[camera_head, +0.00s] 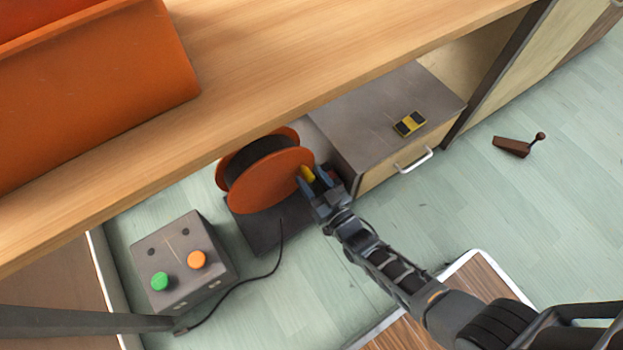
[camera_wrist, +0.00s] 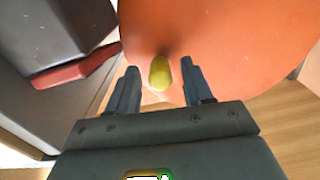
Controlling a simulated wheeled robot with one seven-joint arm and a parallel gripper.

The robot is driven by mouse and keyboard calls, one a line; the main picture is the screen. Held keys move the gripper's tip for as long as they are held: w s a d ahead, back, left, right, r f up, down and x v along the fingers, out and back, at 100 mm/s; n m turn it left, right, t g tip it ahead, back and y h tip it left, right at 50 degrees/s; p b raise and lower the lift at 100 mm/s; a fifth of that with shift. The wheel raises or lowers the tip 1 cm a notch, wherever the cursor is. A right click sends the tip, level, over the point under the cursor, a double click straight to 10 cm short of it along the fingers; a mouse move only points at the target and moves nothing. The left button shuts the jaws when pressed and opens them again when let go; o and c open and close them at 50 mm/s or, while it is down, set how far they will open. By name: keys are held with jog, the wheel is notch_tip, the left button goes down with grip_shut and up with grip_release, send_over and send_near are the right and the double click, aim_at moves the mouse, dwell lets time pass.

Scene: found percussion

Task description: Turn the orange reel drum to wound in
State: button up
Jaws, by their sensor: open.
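The orange reel drum (camera_head: 270,182) stands on a dark base (camera_head: 268,226) on the floor below the wooden shelf, with dark cable wound between its two orange flanges. It fills the top of the wrist view (camera_wrist: 215,40). A yellow handle (camera_head: 307,173) sticks out from the near flange; it also shows in the wrist view (camera_wrist: 160,73). My gripper (camera_head: 313,181) is open at the drum's face. In the wrist view its two fingers (camera_wrist: 157,88) stand on either side of the handle, with gaps showing. Any wound-in marking is not visible.
A wooden shelf (camera_head: 330,60) overhangs the drum, bearing an orange bin (camera_head: 100,80). A grey cabinet (camera_head: 350,125) stands close right. A brown wedge (camera_head: 511,146) lies on the floor.

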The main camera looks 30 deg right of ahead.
jog(key=shift+w, duration=0.2)
jog(key=shift+c, duration=0.2)
grip_shut()
dwell(0.4)
